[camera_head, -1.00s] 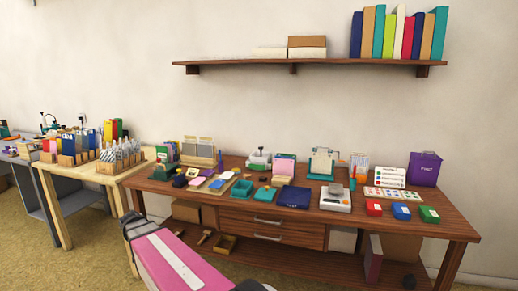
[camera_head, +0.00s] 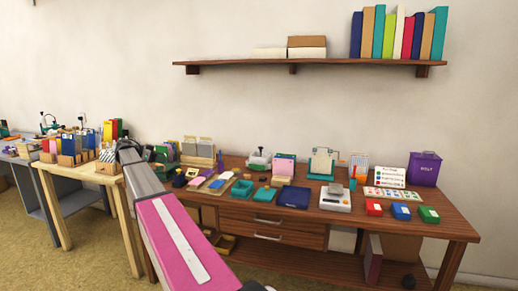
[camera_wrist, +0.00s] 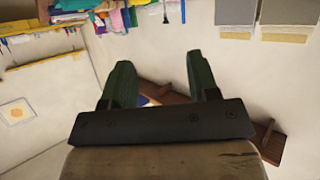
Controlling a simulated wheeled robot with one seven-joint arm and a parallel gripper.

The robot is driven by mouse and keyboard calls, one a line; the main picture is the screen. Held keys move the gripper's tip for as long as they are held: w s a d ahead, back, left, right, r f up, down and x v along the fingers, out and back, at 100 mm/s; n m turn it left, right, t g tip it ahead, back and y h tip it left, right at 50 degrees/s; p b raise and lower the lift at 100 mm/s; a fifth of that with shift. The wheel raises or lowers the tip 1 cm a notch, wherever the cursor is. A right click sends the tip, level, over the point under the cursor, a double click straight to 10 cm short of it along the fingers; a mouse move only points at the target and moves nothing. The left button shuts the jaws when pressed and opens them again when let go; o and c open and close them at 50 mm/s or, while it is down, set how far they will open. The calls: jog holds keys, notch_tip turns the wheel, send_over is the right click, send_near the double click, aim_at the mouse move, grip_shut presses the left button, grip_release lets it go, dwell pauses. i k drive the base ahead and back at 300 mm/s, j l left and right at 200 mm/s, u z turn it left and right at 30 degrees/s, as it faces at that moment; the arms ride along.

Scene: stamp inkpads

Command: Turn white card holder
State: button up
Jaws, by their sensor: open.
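A white upright card holder (camera_head: 390,177) with rows of coloured marks stands at the right back of the brown table, left of a purple bin. No card holder can be made out there. In the head view my pink arm reaches up and left, far from the card holder; my fingers cannot be made out there.
The brown table (camera_head: 455,225) holds several inkpads, a white scale (camera_head: 335,200) and a purple bin (camera_head: 425,168). A crowded light wood table (camera_head: 45,168) stands left, close to my arm. A wall shelf (camera_head: 300,65) hangs above. Open air lies before the wall.

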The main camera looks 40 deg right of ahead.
aim_at(263, 161)
jog(key=k+l, duration=0.1)
jog(key=l, duration=0.45)
jog(key=k+l, duration=0.1)
jog(key=l, duration=0.45)
jog(key=k+l, duration=0.1)
jog(key=l, duration=0.45)
jog(key=k+l, duration=0.1)
jog(key=l, duration=0.45)
